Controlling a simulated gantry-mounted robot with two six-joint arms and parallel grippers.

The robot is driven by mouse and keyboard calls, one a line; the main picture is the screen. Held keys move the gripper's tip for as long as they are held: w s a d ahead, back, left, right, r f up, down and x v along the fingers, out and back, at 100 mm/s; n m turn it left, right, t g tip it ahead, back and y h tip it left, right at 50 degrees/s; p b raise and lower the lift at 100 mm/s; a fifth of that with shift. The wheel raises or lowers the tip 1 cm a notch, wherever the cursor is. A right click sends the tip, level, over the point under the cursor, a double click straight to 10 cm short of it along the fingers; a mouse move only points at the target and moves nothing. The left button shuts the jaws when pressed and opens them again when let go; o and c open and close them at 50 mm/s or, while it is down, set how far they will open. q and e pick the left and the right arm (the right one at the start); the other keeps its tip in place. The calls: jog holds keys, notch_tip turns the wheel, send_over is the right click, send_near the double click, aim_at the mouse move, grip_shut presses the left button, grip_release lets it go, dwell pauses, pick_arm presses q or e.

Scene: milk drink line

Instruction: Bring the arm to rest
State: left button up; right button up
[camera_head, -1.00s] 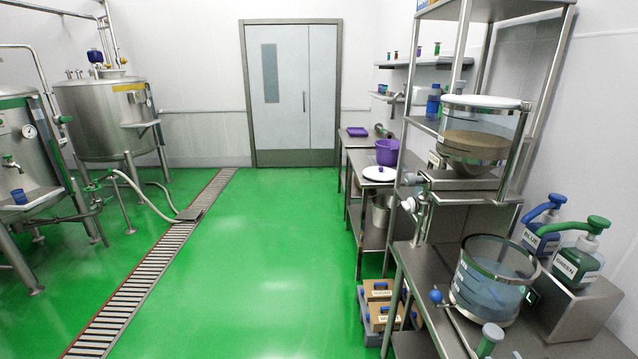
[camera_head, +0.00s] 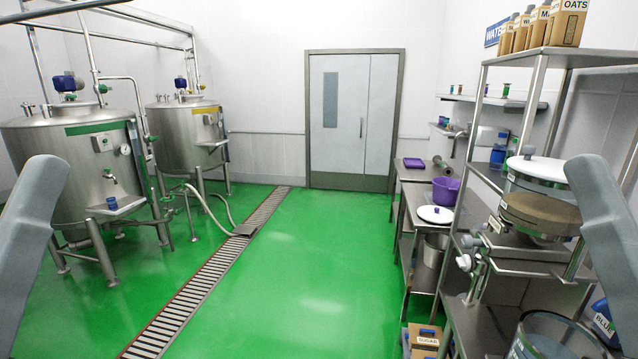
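Steel tanks (camera_head: 75,175) (camera_head: 185,135) stand at the left beside a floor drain (camera_head: 205,275). A double door (camera_head: 352,115) is at the back. At the right, benches carry a purple pot (camera_head: 446,190), a white lid (camera_head: 435,214) and a glass vessel (camera_head: 550,340).

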notch_tip(320, 180, up, 24)
jog(key=p, duration=2)
